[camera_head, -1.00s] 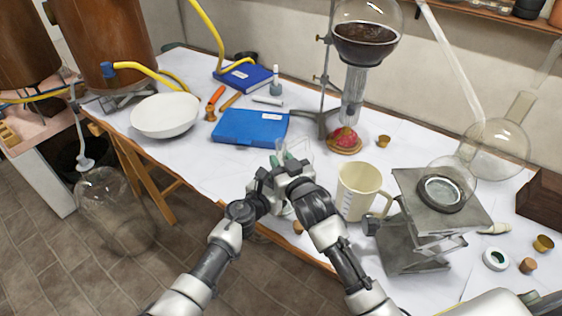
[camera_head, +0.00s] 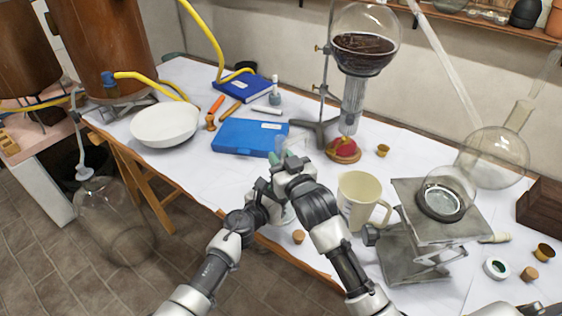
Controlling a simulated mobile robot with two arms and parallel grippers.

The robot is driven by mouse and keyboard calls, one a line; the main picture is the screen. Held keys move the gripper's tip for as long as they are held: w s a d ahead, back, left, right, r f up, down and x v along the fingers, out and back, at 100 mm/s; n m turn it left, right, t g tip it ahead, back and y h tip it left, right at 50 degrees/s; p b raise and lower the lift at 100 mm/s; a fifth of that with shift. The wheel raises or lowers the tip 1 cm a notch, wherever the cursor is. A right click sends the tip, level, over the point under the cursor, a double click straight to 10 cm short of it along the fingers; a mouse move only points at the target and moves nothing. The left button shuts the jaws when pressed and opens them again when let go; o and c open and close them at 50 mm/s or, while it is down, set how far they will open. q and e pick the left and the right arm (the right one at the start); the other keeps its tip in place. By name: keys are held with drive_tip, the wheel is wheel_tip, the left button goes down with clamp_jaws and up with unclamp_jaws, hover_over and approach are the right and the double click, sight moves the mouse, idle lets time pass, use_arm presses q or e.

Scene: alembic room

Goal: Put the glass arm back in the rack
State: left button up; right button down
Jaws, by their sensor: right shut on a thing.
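My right gripper (camera_head: 290,163) is at mid-table, shut on a small clear glass piece (camera_head: 294,143) that shows faintly just above its fingers. I take this to be the glass arm; its shape and full length are hard to make out. My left gripper (camera_head: 263,190) is close beside the right one, at its lower left, and its fingers are hidden. Clear glass also shows just below the two grippers, mostly covered by them. I cannot make out a rack for certain; the area behind the grippers is covered.
A cream measuring jug (camera_head: 357,197) and a metal lab jack (camera_head: 432,225) stand to the right. A blue case (camera_head: 248,136) lies behind the grippers. A metal stand holds a large flask (camera_head: 364,58) of dark liquid. A white bowl (camera_head: 165,122) is at left.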

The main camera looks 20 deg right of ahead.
use_arm(q)
drive_tip(key=shift+s+f, duration=0.25)
drive_tip(key=shift+f, duration=0.35)
use_arm(e)
drive_tip(key=shift+a+r, duration=0.15)
drive_tip(key=shift+r, duration=0.9)
use_arm(q)
drive_tip(key=o, duration=0.8)
use_arm(e)
drive_tip(key=shift+f, duration=0.1)
use_arm(q)
drive_tip(key=shift+o, duration=0.5)
drive_tip(key=shift+w+r, duration=0.15)
drive_tip(key=shift+w, duration=0.05)
use_arm(e)
drive_tip(key=shift+w, duration=0.1)
